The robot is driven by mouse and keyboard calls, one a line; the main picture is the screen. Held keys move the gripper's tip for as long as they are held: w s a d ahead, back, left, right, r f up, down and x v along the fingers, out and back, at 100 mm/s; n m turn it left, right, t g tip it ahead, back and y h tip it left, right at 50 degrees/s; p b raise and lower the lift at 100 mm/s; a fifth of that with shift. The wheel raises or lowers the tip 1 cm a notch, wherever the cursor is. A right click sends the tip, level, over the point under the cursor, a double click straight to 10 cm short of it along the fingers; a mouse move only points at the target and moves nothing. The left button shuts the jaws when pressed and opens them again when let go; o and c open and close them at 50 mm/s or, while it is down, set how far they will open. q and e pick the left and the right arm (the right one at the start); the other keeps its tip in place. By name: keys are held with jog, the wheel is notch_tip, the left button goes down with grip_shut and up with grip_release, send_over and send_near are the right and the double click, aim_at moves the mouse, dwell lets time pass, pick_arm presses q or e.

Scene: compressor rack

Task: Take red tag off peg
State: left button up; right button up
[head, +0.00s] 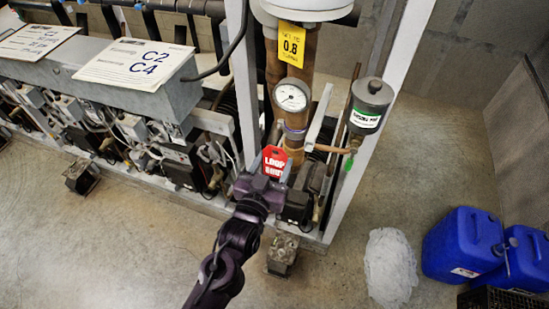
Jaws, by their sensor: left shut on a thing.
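The red tag (274,160), with white lettering, is at the lower front of the rack, below the round gauge. My left gripper (271,180) is shut on the tag's lower part, which it hides. The tag stands above the jaws and faces the camera. I cannot make out the peg or tell whether the tag is still on it. My right gripper is not in view.
A vertical brown pipe with a gauge (292,95) and a yellow 0.8 label (291,44) rises behind the tag. A grey canister (369,106) and white frame post (385,80) stand to the right. Blue jugs (463,245) and a whitish heap (390,266) are on the floor.

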pick_arm(q)
jog(key=shift+s, duration=0.3)
jog(key=shift+s+a+p, duration=0.2)
jog(key=shift+s+p, duration=0.2)
jog(key=shift+s, duration=0.1)
jog(key=shift+p+v, duration=0.9)
jog(key=shift+v, duration=1.65)
